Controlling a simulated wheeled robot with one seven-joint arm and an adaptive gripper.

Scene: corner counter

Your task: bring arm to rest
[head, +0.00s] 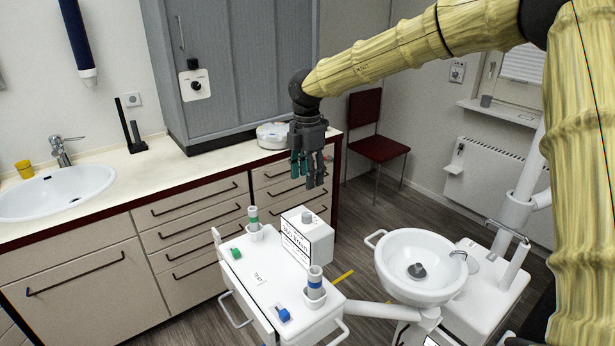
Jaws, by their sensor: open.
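My gripper (308,172) hangs at the end of my arm, fingers pointing down. It is open and nothing shows between its fingers. In the picture it appears above the white cart (252,290) and in front of the counter's right end. My arm reaches in from the upper right, with its yellow-covered links raised.
The cart carries a white box (306,236), a green-banded container (253,219), a blue-banded container (315,283), a green piece (236,254) and a blue piece (283,314). A white basin unit (400,282) stands right. The counter (185,170) runs behind; a red chair (377,148) stands farther back.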

